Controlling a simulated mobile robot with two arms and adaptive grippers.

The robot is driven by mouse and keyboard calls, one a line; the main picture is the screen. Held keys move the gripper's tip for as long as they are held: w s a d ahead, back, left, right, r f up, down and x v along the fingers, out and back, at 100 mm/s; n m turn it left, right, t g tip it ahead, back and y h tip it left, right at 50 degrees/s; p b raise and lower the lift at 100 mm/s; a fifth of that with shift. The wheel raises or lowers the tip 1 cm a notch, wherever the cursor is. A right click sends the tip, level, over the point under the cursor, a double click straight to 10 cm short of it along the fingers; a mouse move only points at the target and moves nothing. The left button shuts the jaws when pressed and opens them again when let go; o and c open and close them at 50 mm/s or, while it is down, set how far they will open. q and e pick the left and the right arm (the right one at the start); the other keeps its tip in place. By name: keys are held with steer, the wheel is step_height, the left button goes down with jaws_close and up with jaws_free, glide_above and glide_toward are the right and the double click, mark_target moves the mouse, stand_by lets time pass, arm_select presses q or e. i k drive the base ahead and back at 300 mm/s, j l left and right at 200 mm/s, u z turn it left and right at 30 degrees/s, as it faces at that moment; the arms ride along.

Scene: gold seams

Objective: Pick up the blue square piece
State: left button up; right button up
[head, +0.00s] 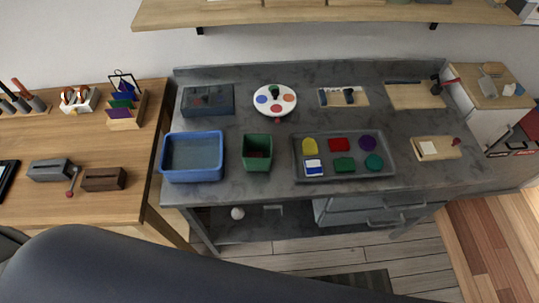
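A small blue piece (313,169), squarish and partly white on top, lies in the front left of a grey tray (345,179). A yellow piece (310,146) lies just behind it and a green piece (344,165) to its right. The tray also holds a red piece (339,144), a purple round piece (367,143) and a teal piece (374,162). Neither of my grippers is in view. Nothing covers the blue piece.
A blue bin (193,177) and a dark green bin (257,165) stand left of the tray. A round white palette (275,100) lies behind. A wooden board (437,148) lies to the right. A shelf (330,14) overhangs the back. A large dark shape covers the lower left.

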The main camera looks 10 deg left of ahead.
mark_target(313, 167)
steer(key=k+u, duration=0.15)
steer(key=u, duration=0.9)
steer(key=z, duration=0.35)
steer(key=k+l+z, duration=0.1)
steer(key=z, duration=0.25)
steer(key=k+z, duration=0.1)
steer(key=z, duration=0.2)
